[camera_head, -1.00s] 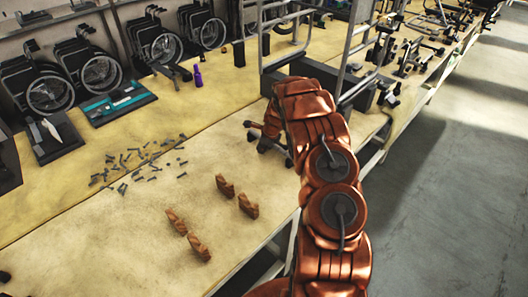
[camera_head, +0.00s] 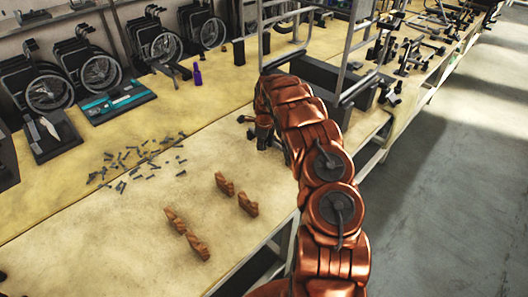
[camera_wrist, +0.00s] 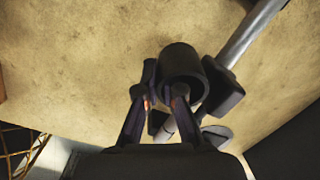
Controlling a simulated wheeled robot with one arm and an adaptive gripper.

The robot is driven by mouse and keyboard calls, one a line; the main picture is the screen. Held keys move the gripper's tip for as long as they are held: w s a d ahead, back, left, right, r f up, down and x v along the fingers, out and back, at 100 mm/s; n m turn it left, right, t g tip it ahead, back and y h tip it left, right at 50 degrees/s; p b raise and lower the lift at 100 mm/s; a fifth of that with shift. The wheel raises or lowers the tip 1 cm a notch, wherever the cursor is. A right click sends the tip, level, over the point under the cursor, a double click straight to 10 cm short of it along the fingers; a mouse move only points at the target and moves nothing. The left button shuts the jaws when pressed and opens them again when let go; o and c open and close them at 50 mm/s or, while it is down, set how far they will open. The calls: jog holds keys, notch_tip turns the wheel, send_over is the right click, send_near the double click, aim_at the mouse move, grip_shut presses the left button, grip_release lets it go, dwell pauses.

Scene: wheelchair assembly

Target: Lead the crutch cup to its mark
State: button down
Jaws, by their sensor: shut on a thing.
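The crutch cup, a black round hollow piece (camera_wrist: 181,60), sits between the fingers of my gripper (camera_wrist: 178,92) in the wrist view. The gripper is shut on it. A grey metal tube (camera_wrist: 248,38) runs diagonally beside the cup, and darker pieces lie near its lower end. In the head view my gripper (camera_head: 263,132) is low over the table, near its right edge, and mostly hidden by my arm. The cup cannot be made out there. I cannot make out the mark in either view.
Several brown blocks (camera_head: 248,204) and scattered small dark parts (camera_head: 130,160) lie on the tan table (camera_head: 110,235). A purple bottle (camera_head: 197,75) stands farther back, near folded wheelchairs (camera_head: 157,38). A metal frame (camera_head: 260,40) rises behind my gripper. Table between blocks and gripper is clear.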

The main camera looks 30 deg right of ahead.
jog(key=shift+w+a+f+g+b, duration=0.15)
jog(key=shift+a+f+g+b, duration=0.15)
jog(key=shift+b, duration=0.15)
jog(key=shift+d+r+g, duration=0.1)
jog(key=shift+r+g, duration=0.15)
jog(key=shift+g, duration=0.05)
jog(key=shift+f+b, duration=0.2)
jog(key=shift+b, duration=0.35)
jog(key=c, duration=1.2)
grip_release()
jog(key=shift+w+r, duration=0.1)
jog(key=shift+r, duration=0.1)
jog(key=shift+c, duration=0.2)
jog(key=shift+r, duration=0.1)
notch_tip(320, 180, up, 15)
jog(key=shift+p, duration=0.35)
